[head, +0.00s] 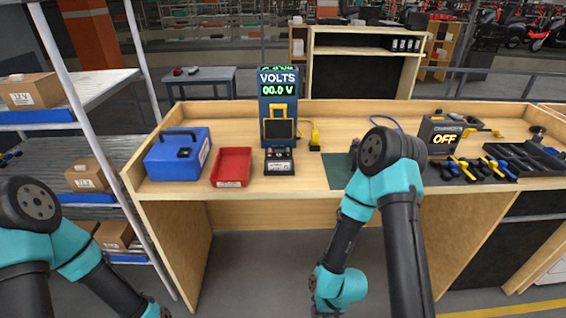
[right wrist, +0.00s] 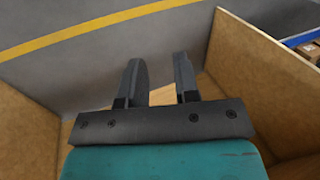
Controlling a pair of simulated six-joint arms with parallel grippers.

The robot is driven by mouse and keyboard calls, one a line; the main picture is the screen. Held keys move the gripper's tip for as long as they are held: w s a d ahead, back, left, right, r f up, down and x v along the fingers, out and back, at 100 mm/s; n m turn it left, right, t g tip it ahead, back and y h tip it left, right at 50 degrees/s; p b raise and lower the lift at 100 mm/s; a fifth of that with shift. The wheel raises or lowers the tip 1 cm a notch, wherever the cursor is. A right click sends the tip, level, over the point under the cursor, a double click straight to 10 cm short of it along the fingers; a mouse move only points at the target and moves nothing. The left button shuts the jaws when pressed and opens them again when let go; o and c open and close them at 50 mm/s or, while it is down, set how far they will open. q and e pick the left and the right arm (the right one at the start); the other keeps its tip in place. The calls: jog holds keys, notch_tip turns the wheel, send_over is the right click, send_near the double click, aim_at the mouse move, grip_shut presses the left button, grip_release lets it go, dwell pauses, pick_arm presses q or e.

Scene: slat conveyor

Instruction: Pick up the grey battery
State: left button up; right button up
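A small dark grey battery-like block (head: 279,161) with a white label stands on the bench, in front of the blue volt meter (head: 278,92) reading 00.0 V. I take it for the grey battery, though its colour is hard to tell at this size. In the right wrist view my right gripper (right wrist: 158,78) has its two fingers apart with nothing between them. In the head view the right wrist hangs low in front of the bench, well below the battery. My left arm is at the lower left; its gripper is outside the frame.
A blue case (head: 178,157) and a red tray (head: 231,168) are left of the battery. A green mat (head: 338,172) lies to its right, partly hidden by my right arm. A box reading OFF (head: 443,137), coloured clamps (head: 465,168) and a dark organiser (head: 525,158) are farther right.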

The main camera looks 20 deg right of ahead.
jog(key=o, duration=1)
